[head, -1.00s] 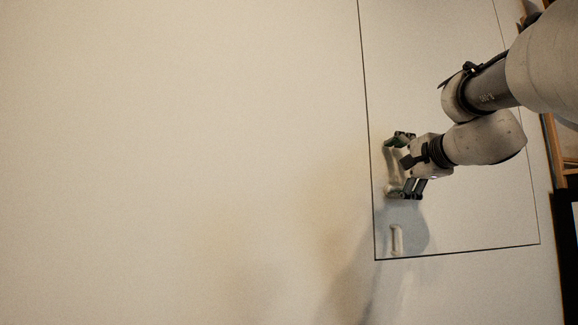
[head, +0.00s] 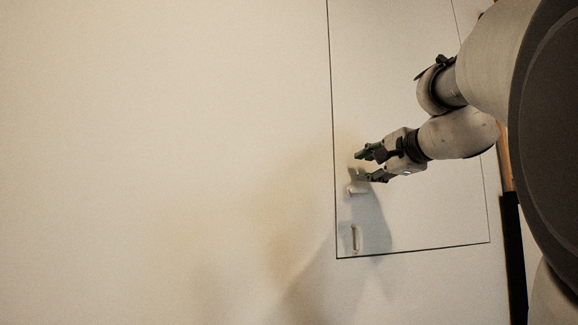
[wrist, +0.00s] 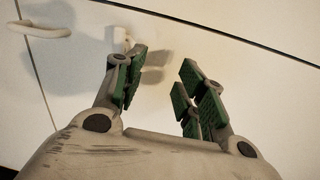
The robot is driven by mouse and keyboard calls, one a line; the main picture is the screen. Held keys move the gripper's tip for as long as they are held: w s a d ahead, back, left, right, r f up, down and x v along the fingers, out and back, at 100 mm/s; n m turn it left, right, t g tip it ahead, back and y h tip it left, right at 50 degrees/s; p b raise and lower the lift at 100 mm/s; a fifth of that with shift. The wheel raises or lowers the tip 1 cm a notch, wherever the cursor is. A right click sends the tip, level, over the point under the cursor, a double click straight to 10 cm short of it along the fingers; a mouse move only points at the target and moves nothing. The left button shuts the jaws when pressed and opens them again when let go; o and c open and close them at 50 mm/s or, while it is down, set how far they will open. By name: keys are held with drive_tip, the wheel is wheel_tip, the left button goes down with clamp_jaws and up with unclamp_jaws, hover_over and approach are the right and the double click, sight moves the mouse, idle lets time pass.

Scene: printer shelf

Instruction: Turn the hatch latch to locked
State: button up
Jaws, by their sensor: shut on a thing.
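The white hatch latch (head: 357,188) is on the hatch panel (head: 430,215), near its left edge. In the head view my gripper (head: 367,164) is at the latch, its lower finger beside the latch's upper part. In the wrist view a white part of the latch (wrist: 121,38) shows by the left fingertip. My gripper (wrist: 163,68) has its green-padded fingers partly closed, with a gap between them. It is shut on the latch, though the contact is hard to see and the lever's exact angle is unclear.
A white bar handle (head: 355,239) is below the latch; it also shows at the upper left of the wrist view (wrist: 38,28). Thin dark seams outline the hatch. The wall (head: 150,150) to the left is bare.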

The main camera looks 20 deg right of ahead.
drive_tip(key=s, duration=0.5)
drive_tip(key=shift+s+d+f, duration=0.1)
drive_tip(key=shift+s+f, duration=0.05)
drive_tip(key=shift+s, duration=0.15)
drive_tip(key=shift+f, duration=0.1)
idle(0.5)
drive_tip(key=s+a+f+n+g, duration=0.1)
drive_tip(key=f+n+g, duration=0.3)
drive_tip(key=f, duration=0.9)
drive_tip(key=s+a+f+n+g, duration=0.2)
drive_tip(key=s+f+n+g, duration=0.2)
drive_tip(key=f+n, duration=0.4)
drive_tip(key=s+a+f+n+g, duration=0.1)
drive_tip(key=s+f+n+g, duration=0.2)
drive_tip(key=f, duration=1.5)
drive_tip(key=n+g, duration=0.2)
drive_tip(key=n, duration=0.1)
drive_tip(key=shift+a+h, duration=0.15)
drive_tip(key=shift+h, duration=0.15)
